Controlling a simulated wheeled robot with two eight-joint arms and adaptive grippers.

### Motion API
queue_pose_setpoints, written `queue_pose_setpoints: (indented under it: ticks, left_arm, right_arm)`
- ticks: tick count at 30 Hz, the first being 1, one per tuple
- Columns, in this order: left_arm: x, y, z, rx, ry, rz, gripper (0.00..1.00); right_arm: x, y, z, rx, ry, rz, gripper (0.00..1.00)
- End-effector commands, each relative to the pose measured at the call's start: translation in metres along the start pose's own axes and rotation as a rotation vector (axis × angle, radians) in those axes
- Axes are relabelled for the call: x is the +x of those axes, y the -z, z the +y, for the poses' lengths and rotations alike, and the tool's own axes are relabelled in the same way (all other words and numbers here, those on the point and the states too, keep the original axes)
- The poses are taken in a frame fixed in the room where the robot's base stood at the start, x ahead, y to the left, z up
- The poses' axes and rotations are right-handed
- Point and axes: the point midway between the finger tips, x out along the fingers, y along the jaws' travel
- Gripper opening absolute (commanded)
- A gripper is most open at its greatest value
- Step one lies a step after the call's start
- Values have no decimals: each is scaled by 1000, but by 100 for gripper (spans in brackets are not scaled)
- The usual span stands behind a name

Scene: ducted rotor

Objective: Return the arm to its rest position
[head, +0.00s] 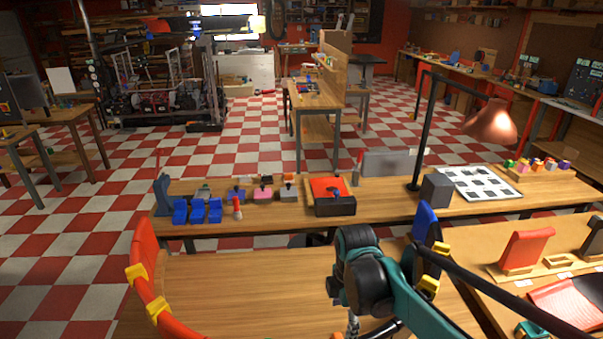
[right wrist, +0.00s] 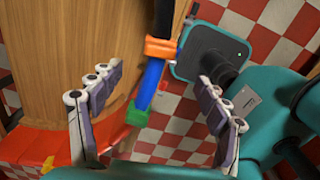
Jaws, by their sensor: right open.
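A curved red piece (head: 146,270) with yellow clips stands at the left of the near wooden table in the head view. A blue piece (head: 426,222) with yellow clips stands at its right, partly behind my teal right arm. In the right wrist view, my right gripper (right wrist: 160,74) has its fingers spread apart. A blue bar (right wrist: 150,85) with an orange end (right wrist: 160,48) and a green end shows between the fingers; I see no finger closed on it. My right gripper is mostly hidden in the head view. My left gripper is not in view.
A wooden bench (head: 370,212) behind holds blue bins (head: 198,211), a red-topped box (head: 332,195), a copper lamp (head: 490,121) and a checkered board (head: 472,183). A right-hand table holds red panels (head: 525,249). The near table's middle (head: 250,280) is clear.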

Motion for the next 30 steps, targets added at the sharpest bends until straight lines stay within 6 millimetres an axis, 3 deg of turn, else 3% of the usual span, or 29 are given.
queue_pose_setpoints:
  ticks: [4, 8, 12, 18, 23, 30]
  left_arm:
    - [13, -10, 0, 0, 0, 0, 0]
    - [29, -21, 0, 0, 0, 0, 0]
    - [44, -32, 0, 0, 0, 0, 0]
    - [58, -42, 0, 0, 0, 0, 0]
    - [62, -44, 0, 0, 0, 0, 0]
    - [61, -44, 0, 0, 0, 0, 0]
  right_arm:
    - [5, -7, -20, 245, -87, 6, 76]
    - [15, -15, -47, 624, -221, 53, 76]
    - [31, -22, -75, 1044, -360, 162, 76]
    - [52, -29, -99, 1481, -481, 348, 76]
    - [59, -32, -106, 1633, -513, 433, 76]
    - [58, -32, -106, 1656, -516, 446, 76]
